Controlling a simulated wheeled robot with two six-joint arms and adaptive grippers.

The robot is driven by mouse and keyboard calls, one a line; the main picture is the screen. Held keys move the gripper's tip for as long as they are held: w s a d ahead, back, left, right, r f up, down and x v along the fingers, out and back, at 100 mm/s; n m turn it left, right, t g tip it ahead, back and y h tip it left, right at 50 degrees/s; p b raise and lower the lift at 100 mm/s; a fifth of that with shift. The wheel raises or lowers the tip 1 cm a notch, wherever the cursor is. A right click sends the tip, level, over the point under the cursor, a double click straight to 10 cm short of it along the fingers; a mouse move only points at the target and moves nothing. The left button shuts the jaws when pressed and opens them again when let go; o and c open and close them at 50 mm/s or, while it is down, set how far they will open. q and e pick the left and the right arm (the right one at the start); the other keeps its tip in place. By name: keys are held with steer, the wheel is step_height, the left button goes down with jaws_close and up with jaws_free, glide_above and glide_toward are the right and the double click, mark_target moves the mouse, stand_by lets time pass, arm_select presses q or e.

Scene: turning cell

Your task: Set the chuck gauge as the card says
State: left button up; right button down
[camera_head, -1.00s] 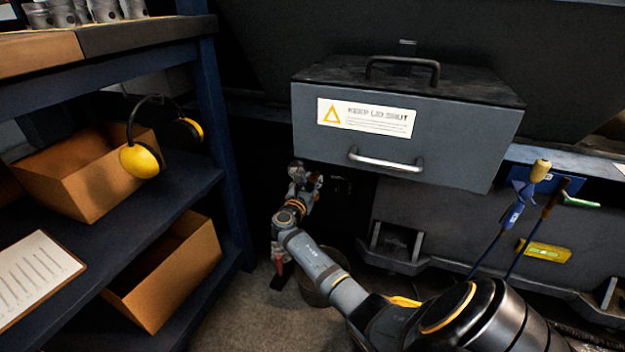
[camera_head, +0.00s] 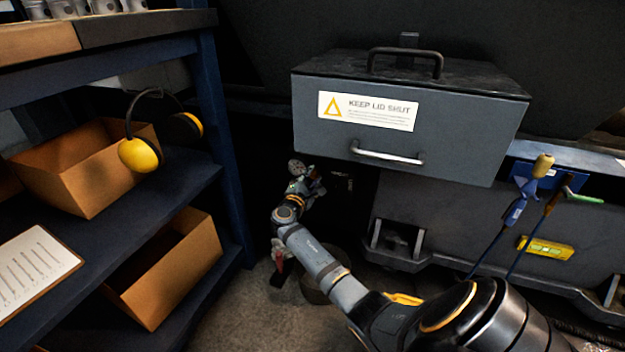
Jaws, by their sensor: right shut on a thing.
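My right gripper (camera_head: 306,182) is at the end of the arm that comes in from the lower right. It is below the left end of the grey lidded box, in the dark gap beside the machine. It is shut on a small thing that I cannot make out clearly. A small round grey piece (camera_head: 296,168) shows at its tip; I cannot tell if this is the chuck gauge. A white printed sheet (camera_head: 35,264) lies on the shelf at the left, too small to read; I cannot tell if it is the card. My left gripper is out of view.
A blue shelf rack (camera_head: 221,140) at left holds cardboard bins (camera_head: 165,275) and yellow ear defenders (camera_head: 138,155). A bucket (camera_head: 315,290) stands on the floor. Hooked tools (camera_head: 515,212) hang at right.

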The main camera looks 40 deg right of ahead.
steer(key=shift+f+m+b, duration=0.1)
steer(key=shift+m+b, duration=0.2)
steer(key=shift+m, duration=0.8)
steer(key=c, duration=1)
jaws_free()
steer(key=v, duration=1.2)
